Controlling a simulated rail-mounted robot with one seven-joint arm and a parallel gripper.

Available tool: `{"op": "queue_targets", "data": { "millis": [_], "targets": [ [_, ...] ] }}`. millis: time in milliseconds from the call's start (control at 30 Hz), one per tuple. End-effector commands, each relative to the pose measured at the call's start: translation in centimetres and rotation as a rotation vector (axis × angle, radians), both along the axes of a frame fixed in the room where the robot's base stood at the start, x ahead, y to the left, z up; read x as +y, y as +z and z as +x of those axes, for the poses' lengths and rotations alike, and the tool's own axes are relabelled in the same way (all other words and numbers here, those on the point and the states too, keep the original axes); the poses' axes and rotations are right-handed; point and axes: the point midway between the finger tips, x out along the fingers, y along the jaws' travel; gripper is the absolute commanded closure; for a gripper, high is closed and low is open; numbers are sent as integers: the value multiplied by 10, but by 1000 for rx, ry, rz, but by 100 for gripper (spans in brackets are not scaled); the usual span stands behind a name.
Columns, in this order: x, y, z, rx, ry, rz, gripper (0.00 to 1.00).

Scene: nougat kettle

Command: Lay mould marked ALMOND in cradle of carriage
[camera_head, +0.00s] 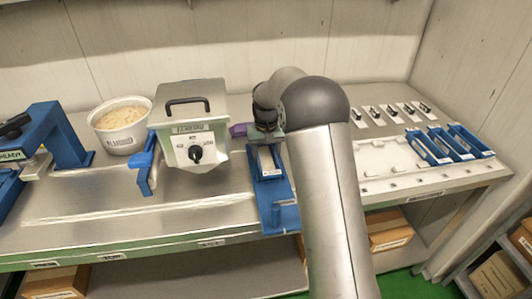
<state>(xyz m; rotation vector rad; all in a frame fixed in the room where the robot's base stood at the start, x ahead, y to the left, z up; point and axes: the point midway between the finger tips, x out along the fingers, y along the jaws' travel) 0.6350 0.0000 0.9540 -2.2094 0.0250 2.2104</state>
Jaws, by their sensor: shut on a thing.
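My gripper (265,137) points down at the middle of the bench, shut on a narrow mould (268,163) with a pale inside and blue edges. The mould is at the far end of the blue carriage (278,214), lined up lengthwise with it. I cannot tell whether it rests in the cradle or is held just above it. My gripper and wrist hide its far end, and no mark on it can be read. My arm hides part of the carriage's right side.
A steel kettle box (210,155) with a black handle stands close left of the carriage. A white tub (122,125) and blue press frame (62,135) stand farther left.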

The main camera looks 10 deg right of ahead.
Motion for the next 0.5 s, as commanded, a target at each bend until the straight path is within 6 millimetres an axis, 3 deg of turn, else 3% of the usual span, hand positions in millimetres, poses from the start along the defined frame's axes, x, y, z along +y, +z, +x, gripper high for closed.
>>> {"op": "queue_targets", "data": {
  "millis": [267,300,367,500],
  "targets": [
    [0,0,0,-1,0,0,77],
    [0,0,0,-1,0,0,37],
    [0,0,0,-1,0,0,21],
    [0,0,0,-1,0,0,20]
  ]
}}
